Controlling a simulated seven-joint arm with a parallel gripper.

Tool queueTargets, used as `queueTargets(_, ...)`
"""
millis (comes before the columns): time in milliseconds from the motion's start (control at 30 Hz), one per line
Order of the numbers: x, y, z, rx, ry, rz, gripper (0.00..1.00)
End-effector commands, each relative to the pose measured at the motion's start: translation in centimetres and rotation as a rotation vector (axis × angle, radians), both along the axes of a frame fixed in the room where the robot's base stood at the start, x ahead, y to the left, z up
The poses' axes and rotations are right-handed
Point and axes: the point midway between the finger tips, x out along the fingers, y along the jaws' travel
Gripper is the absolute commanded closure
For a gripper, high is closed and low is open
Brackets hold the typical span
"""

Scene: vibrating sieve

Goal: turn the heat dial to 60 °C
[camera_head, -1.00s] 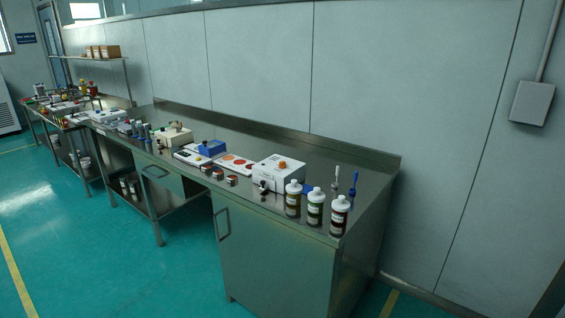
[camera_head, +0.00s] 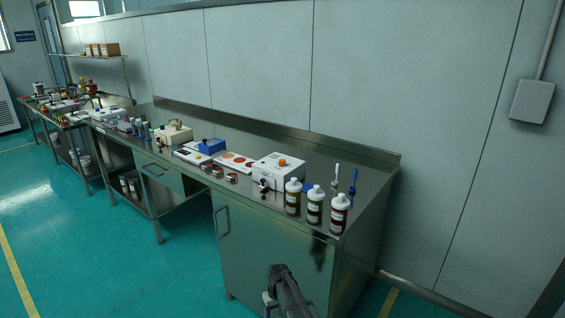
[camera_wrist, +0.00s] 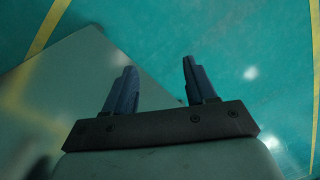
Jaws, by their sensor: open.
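A white box (camera_head: 278,174) stands near the right end of the steel bench, with an orange knob (camera_head: 282,163) on top and a small black part (camera_head: 263,186) at its front. It may carry the heat dial, but I cannot read any markings or a dial setting. My gripper (camera_wrist: 159,66) is open and empty in the wrist view, its two dark fingers apart over the floor. In the head view my dark arm end (camera_head: 284,286) shows low at the bottom, in front of the cabinet and well below the bench top. The wrist view shows no dial.
Three white-capped bottles (camera_head: 315,206) stand along the bench's front right edge, beside the white box. Small tins (camera_head: 218,172), a blue-topped device (camera_head: 208,147) and a beige device (camera_head: 174,133) stand farther left. The bench top's back strip (camera_head: 300,143) is clear.

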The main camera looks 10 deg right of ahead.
Motion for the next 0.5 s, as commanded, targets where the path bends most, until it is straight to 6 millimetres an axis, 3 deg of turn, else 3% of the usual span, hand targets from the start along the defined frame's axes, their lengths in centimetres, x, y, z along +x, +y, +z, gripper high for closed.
queueTargets(33,2.8,0.8,1.5,0.008,-0.029,0.011,0.44)
queueTargets(100,5.6,1.8,3.6,0.019,-0.064,0.027,0.44)
queueTargets(267,11.7,4.3,9.1,0.042,-0.145,0.067,0.44)
queueTargets(500,19.8,8.1,18.7,0.078,-0.266,0.126,0.44)
